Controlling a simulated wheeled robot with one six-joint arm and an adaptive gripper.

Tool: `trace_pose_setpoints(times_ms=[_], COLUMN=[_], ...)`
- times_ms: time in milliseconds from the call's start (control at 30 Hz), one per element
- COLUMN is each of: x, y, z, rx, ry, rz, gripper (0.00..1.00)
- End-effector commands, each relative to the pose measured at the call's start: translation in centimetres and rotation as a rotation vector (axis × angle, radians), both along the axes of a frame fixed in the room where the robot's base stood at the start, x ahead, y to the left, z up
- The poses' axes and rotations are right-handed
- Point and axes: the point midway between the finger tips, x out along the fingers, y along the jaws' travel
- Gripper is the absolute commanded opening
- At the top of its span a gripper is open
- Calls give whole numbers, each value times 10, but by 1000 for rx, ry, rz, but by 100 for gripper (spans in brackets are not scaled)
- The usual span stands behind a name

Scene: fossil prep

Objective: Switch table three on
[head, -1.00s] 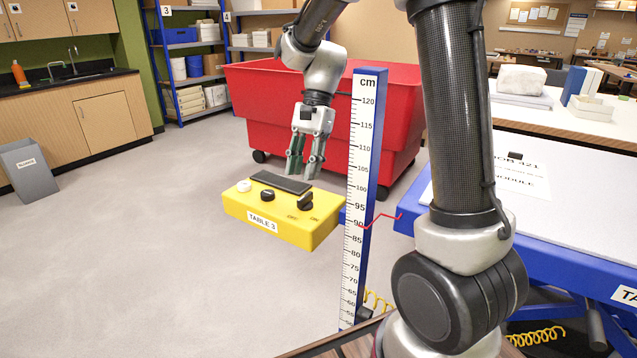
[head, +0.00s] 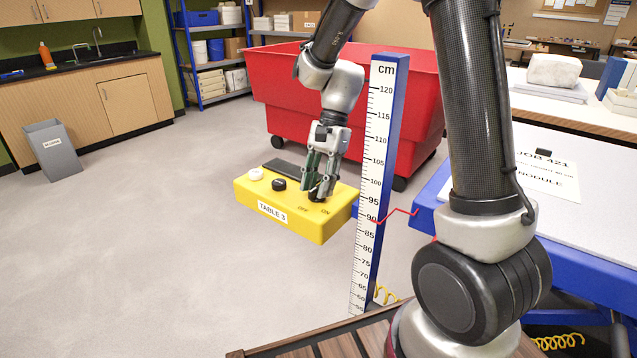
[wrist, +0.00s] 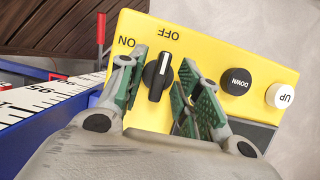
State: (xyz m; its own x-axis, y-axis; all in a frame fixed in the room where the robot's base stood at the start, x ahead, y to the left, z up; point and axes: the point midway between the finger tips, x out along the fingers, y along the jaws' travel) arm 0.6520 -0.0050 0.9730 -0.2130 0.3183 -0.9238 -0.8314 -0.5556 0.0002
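The yellow control box labelled TABLE 3 (head: 300,222) is mounted beside the blue centimetre post. Its black rotary knob (wrist: 157,76) shows in the wrist view, with its white pointer line toward OFF and ON printed to the left of that. A black DOWN button (wrist: 236,81) and a white UP button (wrist: 281,96) are to the right of the knob. My gripper (head: 316,193) is lowered at the knob end of the box. In the wrist view, its green-padded fingers are apart on either side of the knob, with a visible gap at the right.
The centimetre post (head: 377,180) stands just right of my gripper. A blue-edged table (head: 440,222) bearing a paper sheet is further right. A red wheeled bin (head: 275,100) stands behind the box.

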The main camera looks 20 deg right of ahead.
Motion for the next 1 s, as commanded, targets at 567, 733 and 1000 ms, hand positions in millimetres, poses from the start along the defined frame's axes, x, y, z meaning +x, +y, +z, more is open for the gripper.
trace_pose_setpoints(times_ms=[567,733,1000], x=[0,0,0], y=[0,0,1], z=[0,0,-1], rx=[0,0,-1], ry=[0,1,3], rz=[1,30,176], gripper=[0,0,0])
